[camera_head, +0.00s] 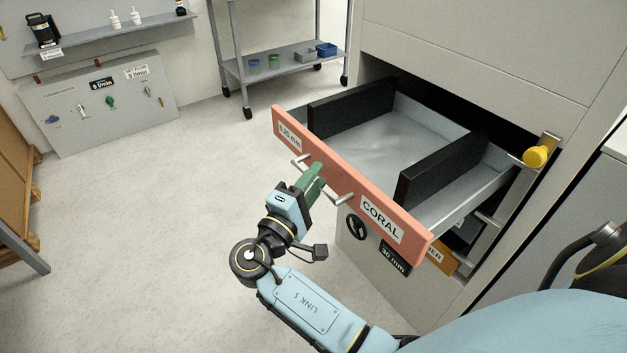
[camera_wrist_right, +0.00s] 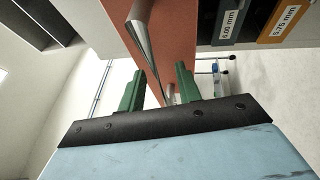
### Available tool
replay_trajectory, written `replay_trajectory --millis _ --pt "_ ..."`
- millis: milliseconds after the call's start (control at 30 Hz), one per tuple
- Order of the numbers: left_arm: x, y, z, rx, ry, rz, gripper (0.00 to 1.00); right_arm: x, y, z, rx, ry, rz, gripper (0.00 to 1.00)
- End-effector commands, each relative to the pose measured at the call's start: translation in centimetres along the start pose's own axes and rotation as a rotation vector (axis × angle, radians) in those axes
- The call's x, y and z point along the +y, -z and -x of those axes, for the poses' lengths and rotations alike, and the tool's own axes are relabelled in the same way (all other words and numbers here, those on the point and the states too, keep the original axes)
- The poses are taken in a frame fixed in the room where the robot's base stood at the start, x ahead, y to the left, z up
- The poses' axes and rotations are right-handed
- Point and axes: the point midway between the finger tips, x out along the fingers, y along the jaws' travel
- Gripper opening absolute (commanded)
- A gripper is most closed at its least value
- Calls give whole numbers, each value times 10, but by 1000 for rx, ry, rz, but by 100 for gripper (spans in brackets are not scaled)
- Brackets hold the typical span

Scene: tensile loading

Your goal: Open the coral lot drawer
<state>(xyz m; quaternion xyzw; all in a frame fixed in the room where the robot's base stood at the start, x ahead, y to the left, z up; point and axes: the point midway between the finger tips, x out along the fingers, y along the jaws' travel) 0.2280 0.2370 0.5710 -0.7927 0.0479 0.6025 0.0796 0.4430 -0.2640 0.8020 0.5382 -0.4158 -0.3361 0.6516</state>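The coral lot drawer (camera_head: 345,185) is pulled well out of the cabinet. Its coral front carries a "CORAL" label, a "5.25 mm" label and a metal bar handle (camera_head: 342,198). My right gripper (camera_head: 316,178) is at the middle of this handle, its green fingers partly hiding the bar. In the right wrist view my right gripper (camera_wrist_right: 160,90) has its fingers apart, with the handle (camera_wrist_right: 143,45) running between them and the coral front (camera_wrist_right: 172,30) beyond. Gaps show beside the bar. My left gripper is not in view.
The grey cabinet (camera_head: 470,60) stands behind the drawer, with a yellow knob (camera_head: 536,157) at its right edge. Black dividers (camera_head: 435,170) split the otherwise empty drawer. An orange-labelled drawer (camera_head: 440,257) lies below. A wheeled shelf (camera_head: 285,62) stands at the back.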

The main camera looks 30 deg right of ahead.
Motion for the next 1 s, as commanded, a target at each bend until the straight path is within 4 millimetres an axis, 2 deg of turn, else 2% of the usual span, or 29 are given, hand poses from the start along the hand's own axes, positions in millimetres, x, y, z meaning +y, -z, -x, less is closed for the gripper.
replay_trajectory --millis 233,367,800,1000 --pt "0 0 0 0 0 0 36 0 0 1 1 0 0 34" --pt "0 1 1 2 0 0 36 0 1 13 4 3 0 34" --pt "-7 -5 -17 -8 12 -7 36 0 0 106 3 3 1 34" --pt "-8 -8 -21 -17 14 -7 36 0 0 129 1 2 0 34"
